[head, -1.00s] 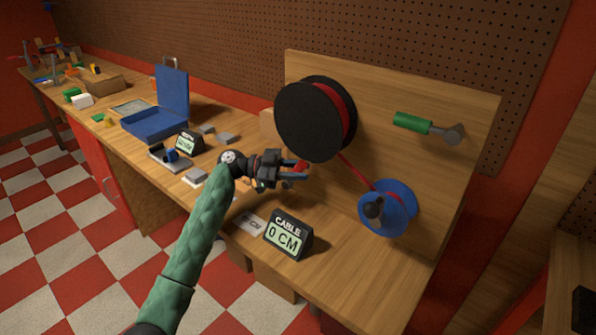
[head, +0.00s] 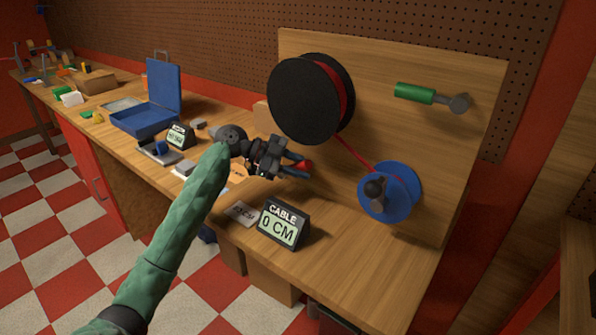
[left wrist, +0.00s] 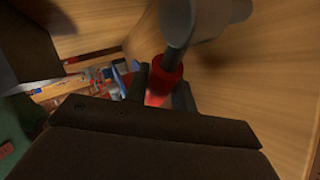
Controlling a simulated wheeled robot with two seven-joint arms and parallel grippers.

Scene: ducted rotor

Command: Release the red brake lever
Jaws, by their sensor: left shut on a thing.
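The red brake lever (head: 306,164) is just below the large black spool (head: 312,98), in front of the wooden board. My left gripper (head: 299,169) is shut on its red handle, and only a little red shows past the fingers. In the left wrist view the red grip (left wrist: 165,82) sits between the two dark fingertips, with a grey metal shaft (left wrist: 178,28) running from it to a rounded grey hub. My right gripper is in neither view.
A red cable runs from the black spool to a blue reel (head: 396,190) with a black knob. A green-handled lever (head: 415,94) is on the board at upper right. A sign (head: 284,222) reads CABLE 0 CM. A blue case (head: 150,113) stands open farther left.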

